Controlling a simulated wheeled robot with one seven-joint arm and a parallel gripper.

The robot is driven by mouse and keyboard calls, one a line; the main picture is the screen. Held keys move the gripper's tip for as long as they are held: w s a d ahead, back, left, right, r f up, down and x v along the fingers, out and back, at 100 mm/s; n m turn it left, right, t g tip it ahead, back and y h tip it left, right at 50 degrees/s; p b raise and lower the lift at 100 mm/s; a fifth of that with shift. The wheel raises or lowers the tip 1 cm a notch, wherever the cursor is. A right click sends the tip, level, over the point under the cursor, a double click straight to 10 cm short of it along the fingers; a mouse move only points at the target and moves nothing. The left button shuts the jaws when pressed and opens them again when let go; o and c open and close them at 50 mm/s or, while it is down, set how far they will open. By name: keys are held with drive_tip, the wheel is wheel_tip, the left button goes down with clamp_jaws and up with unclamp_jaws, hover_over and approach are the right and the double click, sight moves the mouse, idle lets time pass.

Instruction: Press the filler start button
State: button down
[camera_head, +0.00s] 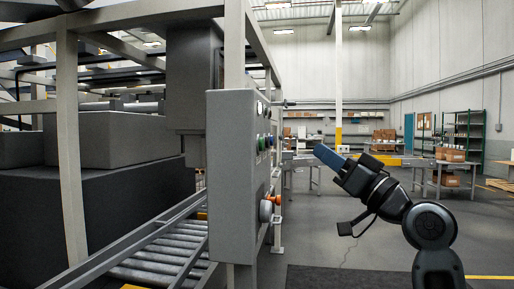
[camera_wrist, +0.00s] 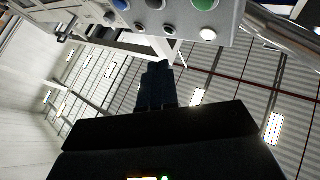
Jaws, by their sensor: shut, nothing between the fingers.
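The grey control box (camera_head: 230,170) stands on the machine frame, its button face turned right and seen edge-on. A green button (camera_head: 262,143) sits on that face, with other small controls around it. No label is readable, so I cannot tell which is the filler start button. In the wrist view the panel (camera_wrist: 182,14) crosses the top with a green button (camera_wrist: 205,4), a blue button (camera_wrist: 120,4), a white one (camera_wrist: 208,34) and small dark ones. My gripper (camera_head: 320,151) is shut and empty, right of the box, its blue fingers pointing toward the panel side. It also shows in the wrist view (camera_wrist: 157,66), below the panel.
Benches and a shelf with cartons (camera_head: 452,154) stand farther back. The floor between is open.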

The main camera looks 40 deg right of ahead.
sight(261, 144)
drive_tip(key=shift+s+r+n+y, duration=0.2)
drive_tip(key=shift+r+n+y, duration=0.15)
drive_tip(key=shift+r, duration=0.45)
drive_tip(key=shift+w+a, duration=0.1)
drive_tip(key=w+a+p, duration=0.2)
drive_tip(key=w+a, duration=0.3)
drive_tip(key=w, duration=0.1)
drive_tip(key=shift+w+a+p, duration=0.15)
drive_tip(key=shift+w+p, duration=0.15)
drive_tip(key=shift+w, duration=0.1)
drive_tip(key=shift+w+a, duration=0.1)
idle(1.6)
drive_tip(key=shift+w+a, duration=0.15)
drive_tip(key=shift+w, duration=0.1)
